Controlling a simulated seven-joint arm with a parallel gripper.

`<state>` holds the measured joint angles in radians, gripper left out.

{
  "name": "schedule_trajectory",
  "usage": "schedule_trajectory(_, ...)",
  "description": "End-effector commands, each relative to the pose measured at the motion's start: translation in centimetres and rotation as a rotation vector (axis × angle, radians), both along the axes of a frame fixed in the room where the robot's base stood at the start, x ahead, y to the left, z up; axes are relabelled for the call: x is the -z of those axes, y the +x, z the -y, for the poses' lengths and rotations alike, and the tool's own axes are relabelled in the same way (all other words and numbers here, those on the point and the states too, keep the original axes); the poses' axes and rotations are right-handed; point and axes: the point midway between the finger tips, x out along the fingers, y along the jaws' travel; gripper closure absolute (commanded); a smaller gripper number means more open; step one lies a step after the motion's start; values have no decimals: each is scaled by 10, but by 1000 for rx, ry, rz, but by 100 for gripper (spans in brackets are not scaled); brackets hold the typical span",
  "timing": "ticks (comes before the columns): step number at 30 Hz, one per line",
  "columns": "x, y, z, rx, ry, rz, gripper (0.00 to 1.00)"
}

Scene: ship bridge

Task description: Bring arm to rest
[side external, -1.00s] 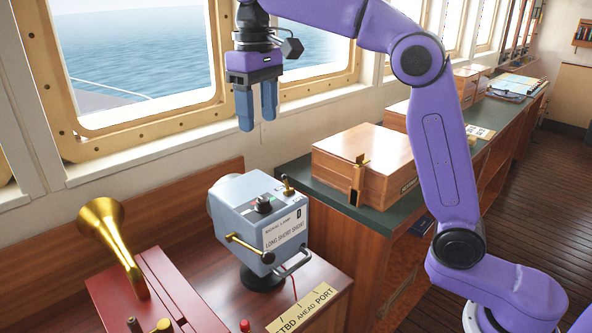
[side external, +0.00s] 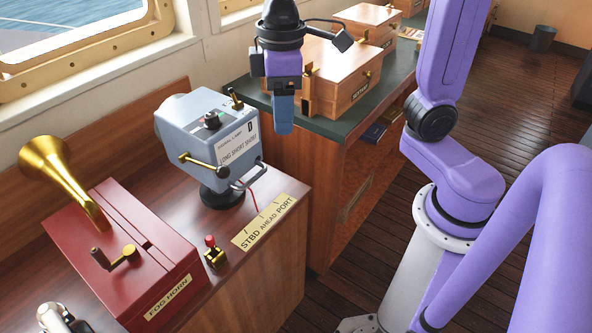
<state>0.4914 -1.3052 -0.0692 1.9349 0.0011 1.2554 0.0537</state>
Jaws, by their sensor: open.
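My gripper (side external: 283,128) hangs from my purple arm (side external: 444,55) in the upper middle, blue fingers pointing down. It is open and nothing shows in it. One finger largely covers the other from this angle. The fingers appear in front of the green-topped counter (side external: 345,126) and the wooden box (side external: 335,72). The grey signal lamp (side external: 205,135) stands to the left of the gripper. I cannot tell the exact gap between the fingers and the box. The upper part of the arm is cut off by the frame.
A red fog horn box (side external: 125,260) with a brass horn (side external: 60,170) stands on the wooden console (side external: 275,190). A red-topped switch (side external: 213,253) and a brass plate (side external: 263,222) lie near its edge. Windows (side external: 75,45) line the left. Dark floor (side external: 505,115) is open behind.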

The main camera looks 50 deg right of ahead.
Motion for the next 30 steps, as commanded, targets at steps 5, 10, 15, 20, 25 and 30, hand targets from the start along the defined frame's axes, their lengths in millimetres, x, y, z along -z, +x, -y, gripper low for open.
schedule_trajectory(5, 30, -51, 24, -115, 1, 2, 43)
schedule_trajectory(10, 59, -96, 51, -222, 3, 3, 43)
schedule_trajectory(15, 80, -129, 73, -300, 7, 6, 43)
schedule_trajectory(20, 89, -142, 83, -334, 8, 7, 43)
schedule_trajectory(25, 90, -144, 84, -339, 8, 7, 43)
schedule_trajectory(30, 90, -143, 84, -339, 7, 6, 43)
